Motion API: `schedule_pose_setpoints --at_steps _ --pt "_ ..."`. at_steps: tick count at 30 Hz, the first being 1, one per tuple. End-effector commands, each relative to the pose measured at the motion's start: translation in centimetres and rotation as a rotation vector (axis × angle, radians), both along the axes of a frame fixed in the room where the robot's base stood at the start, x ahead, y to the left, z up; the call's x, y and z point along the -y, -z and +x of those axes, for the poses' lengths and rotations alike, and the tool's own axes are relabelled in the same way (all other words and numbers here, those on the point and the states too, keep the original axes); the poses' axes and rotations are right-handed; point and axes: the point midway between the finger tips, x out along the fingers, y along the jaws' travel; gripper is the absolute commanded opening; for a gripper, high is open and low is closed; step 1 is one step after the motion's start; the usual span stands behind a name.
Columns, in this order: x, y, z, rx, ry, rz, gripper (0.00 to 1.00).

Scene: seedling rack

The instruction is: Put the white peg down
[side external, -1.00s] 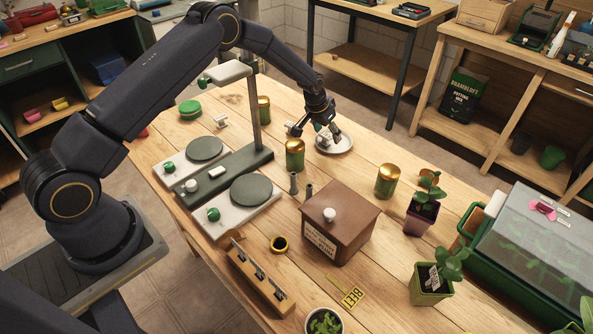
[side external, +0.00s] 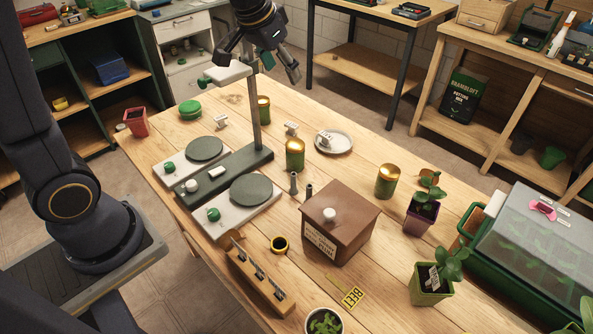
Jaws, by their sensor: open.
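A small white piece (side external: 325,138), which looks like the white peg, lies on the round pale saucer (side external: 341,148) near the table's far edge. Two similar small white pieces rest on the bare wood, one left of the post (side external: 221,122) and one just left of the saucer (side external: 291,128). My gripper (side external: 261,65) is raised above the far edge of the table, near the top of the scale's post. Its fingers are spread wide with nothing held between them, and it is well apart from the saucer.
A two-pan scale (side external: 229,172) with a tall post stands at the left. Green-and-gold tins (side external: 387,182) are near the saucer. A brown lidded box (side external: 341,226), potted plants (side external: 431,282) and a green propagator (side external: 525,250) fill the near right. Wood right of the saucer is clear.

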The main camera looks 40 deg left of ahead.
Motion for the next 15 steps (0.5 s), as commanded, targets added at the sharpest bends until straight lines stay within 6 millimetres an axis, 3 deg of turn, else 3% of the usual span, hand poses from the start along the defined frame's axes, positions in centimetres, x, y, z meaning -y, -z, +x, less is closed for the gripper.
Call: schedule_pose_setpoints --at_steps 1,3,9,12,15 --pt "0.2 -1.8 -3.0 0.017 0.000 0.002 0.69" --pt "0.5 -3.3 -7.2 0.026 -0.004 -0.001 0.69" --pt "1.0 -3.9 -17.3 0.047 -0.008 -0.022 0.69" --pt "1.2 -3.3 -20.2 0.054 -0.008 -0.034 0.69" --pt "1.3 -2.7 -21.8 0.055 -0.006 -0.040 0.69"
